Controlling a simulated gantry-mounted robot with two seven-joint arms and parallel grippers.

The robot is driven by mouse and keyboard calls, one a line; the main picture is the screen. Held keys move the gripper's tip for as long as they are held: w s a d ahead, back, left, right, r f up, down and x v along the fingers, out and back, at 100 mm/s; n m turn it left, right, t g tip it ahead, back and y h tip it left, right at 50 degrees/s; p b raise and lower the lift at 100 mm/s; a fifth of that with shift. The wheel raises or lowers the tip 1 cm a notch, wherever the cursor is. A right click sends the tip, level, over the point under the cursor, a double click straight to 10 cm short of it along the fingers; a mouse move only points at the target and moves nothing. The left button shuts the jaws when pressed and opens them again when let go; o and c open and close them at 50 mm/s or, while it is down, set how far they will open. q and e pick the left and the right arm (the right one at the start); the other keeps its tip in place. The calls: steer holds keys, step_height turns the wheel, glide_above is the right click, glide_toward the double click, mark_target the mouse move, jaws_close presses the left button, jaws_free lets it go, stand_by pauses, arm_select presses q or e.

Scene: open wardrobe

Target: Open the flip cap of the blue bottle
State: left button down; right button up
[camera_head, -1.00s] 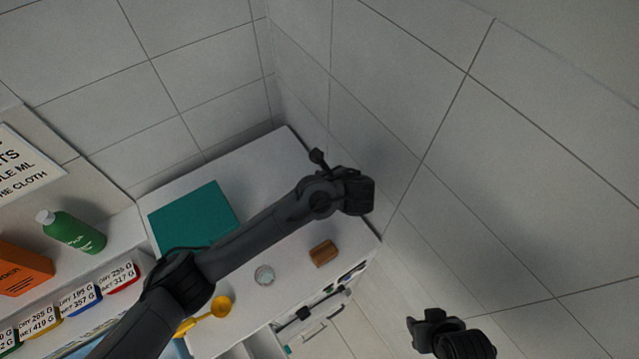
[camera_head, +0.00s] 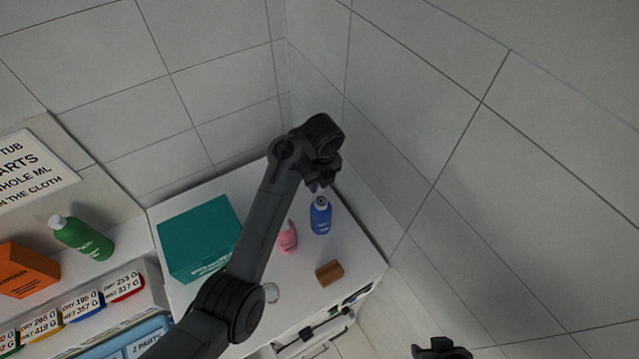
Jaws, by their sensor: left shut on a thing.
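The blue bottle (camera_head: 321,219) stands upright near the right back of the white counter, with a grey, dark-centred top. My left gripper (camera_head: 320,185) is over its top, pointing down, and is shut. The fingertips are small and dark; the only thing close to them is the top of the blue bottle, and the contact is hard to make out. How far the flip cap is raised cannot be told. My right gripper (camera_head: 440,351) is at the bottom edge, mostly cut off, away from the bottle.
A pink bottle (camera_head: 287,238) stands just left of the blue bottle, partly behind my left arm. A teal box (camera_head: 200,238) is at left. Tiled walls (camera_head: 390,140) close off the back and right.

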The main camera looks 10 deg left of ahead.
arm_select(q)
steer(key=shift+w, duration=0.1)
stand_by(0.4)
steer(key=c, duration=1)
jaws_free()
steer(key=shift+a, duration=0.1)
arm_select(e)
steer(key=shift+d, duration=0.1)
